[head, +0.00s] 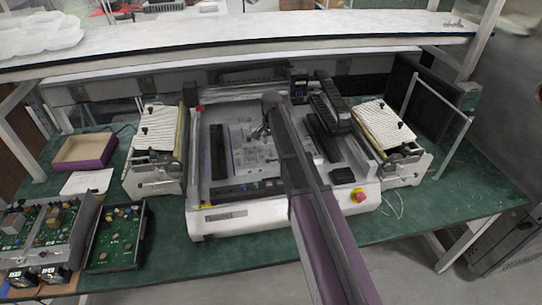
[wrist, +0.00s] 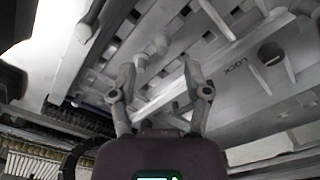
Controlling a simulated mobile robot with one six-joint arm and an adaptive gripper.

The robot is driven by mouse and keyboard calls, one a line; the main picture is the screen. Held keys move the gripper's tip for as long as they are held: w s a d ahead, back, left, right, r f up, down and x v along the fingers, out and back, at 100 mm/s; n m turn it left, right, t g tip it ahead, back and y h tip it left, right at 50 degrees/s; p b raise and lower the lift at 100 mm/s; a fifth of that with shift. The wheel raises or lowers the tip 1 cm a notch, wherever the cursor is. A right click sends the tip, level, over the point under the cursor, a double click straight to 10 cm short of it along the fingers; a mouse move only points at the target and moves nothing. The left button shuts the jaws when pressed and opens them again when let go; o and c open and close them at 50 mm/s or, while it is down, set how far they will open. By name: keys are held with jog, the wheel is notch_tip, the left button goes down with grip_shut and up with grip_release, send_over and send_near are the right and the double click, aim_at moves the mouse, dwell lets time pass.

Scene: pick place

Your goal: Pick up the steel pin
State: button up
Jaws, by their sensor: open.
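My gripper (wrist: 159,72) is open in the wrist view, its two fingers apart above a pale grey metal fixture (wrist: 230,95). A small rounded metal piece (wrist: 154,46) lies just beyond the fingertips, near the gap between them. It may be the steel pin, but I cannot tell for certain. Nothing is clearly held. In the head view my gripper (head: 262,132) is low over the light plate in the middle of the white machine (head: 225,222), partly hidden by my arm. I cannot make out the pin there.
The machine's raised side rails and a black cable chain (head: 330,105) flank the plate. Ribbed white units (head: 158,130) stand on both sides. Circuit boards (head: 118,235) and an open purple-sided box (head: 85,151) are at the left of the green bench. A shelf (head: 230,48) runs across behind.

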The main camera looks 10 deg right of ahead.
aim_at(271, 154)
jog(key=shift+w+f+b, duration=0.1)
jog(key=shift+f+b, duration=2.3)
jog(key=shift+f, duration=0.15)
grip_shut()
